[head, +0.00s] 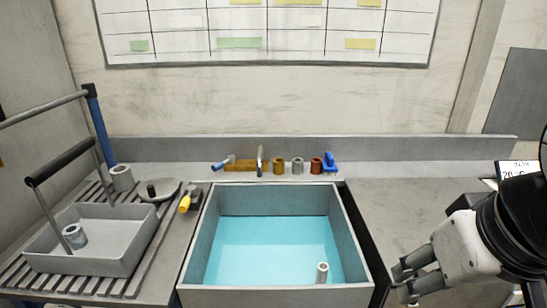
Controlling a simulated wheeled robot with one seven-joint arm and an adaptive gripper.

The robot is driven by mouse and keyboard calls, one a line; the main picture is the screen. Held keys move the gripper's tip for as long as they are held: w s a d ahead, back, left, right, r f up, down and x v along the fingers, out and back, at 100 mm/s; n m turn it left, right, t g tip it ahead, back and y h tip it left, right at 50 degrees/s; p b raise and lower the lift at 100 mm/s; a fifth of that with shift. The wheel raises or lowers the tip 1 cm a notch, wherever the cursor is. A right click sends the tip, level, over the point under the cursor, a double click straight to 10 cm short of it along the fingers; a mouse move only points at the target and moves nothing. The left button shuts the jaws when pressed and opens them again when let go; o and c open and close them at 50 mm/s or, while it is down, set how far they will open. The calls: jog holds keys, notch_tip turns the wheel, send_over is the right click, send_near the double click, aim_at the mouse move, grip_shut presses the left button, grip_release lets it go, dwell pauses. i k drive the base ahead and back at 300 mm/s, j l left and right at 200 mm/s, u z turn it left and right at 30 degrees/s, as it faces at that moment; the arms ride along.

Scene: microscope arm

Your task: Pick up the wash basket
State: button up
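The wash basket (130,245) is a grey, shallow, open tray with a tall frame and a black bar handle (58,163) across the top. It stands upright on a slatted rack at the left. A grey ring-shaped part (75,236) sits in its left end. My gripper (402,280) is at the lower right, beyond the right side of the basin and far from the basket. Its two dark fingers are apart, with nothing seen between them.
A basin (357,250) of blue water stands between my gripper and the basket, with a small pale cylinder (322,272) in it. Several small parts, including a red cylinder (316,165), line the back ledge. A yellow-handled tool (186,202) lies beside the basket. A display (517,170) stands right.

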aim_at(118, 235)
jog(key=u, duration=1.35)
